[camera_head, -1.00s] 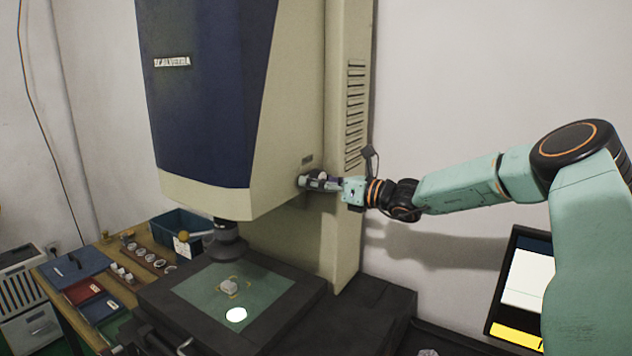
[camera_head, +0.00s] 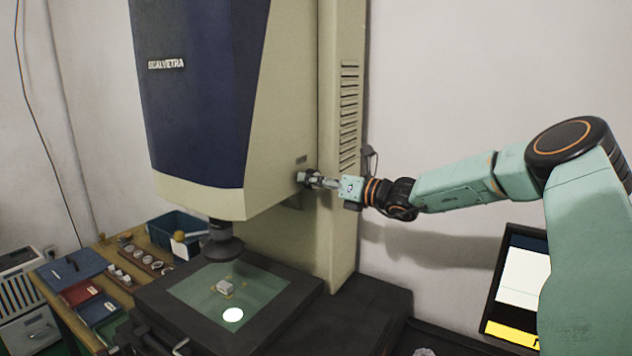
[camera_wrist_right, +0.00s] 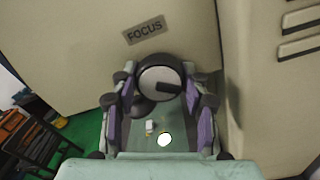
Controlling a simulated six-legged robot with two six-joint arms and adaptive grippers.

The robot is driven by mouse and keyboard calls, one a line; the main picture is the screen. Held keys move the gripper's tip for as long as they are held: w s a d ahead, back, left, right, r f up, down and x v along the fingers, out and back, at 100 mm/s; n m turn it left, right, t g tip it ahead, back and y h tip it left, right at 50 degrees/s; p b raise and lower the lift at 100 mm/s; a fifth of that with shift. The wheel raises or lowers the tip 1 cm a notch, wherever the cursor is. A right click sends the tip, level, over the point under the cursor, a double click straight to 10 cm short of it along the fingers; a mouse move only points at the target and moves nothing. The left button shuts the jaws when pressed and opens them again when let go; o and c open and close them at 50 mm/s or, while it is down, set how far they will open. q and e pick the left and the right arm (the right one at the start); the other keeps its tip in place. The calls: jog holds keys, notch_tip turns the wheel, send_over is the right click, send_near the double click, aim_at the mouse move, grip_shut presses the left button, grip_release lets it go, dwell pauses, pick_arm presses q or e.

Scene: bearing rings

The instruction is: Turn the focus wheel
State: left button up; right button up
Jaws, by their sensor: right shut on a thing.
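The focus wheel (camera_wrist_right: 160,82) is a round dark knob with a pale face and a dark bar mark, below a FOCUS label (camera_wrist_right: 144,30) in the right wrist view. It sits on the side of the tall blue and cream measuring machine (camera_head: 205,95). My right gripper (camera_wrist_right: 160,95) is shut on the wheel, with one finger on each side of it. In the head view my right gripper (camera_head: 308,179) reaches the machine's side from the right, and its fingers partly cover the wheel. My left gripper is not in view.
The machine's stage (camera_head: 262,327) holds a small grey part (camera_head: 224,287) on a glass plate beside a bright light spot. A wooden bench (camera_head: 72,308) with trays and rings stands at left. A monitor (camera_head: 522,280) stands at lower right.

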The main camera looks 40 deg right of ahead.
aim_at(301, 137)
dwell(0.3)
jog(key=o, duration=1.2)
jog(key=shift+w+a+f, duration=0.1)
jog(key=shift+w+a, duration=0.05)
jog(key=shift+w, duration=0.1)
jog(key=shift+c, duration=0.2)
jog(key=shift+s, duration=0.2)
jog(key=shift+r, duration=0.3)
notch_tip(301, 137, up, 9)
jog(key=shift+r, duration=0.15)
jog(key=shift+w+r, duration=0.1)
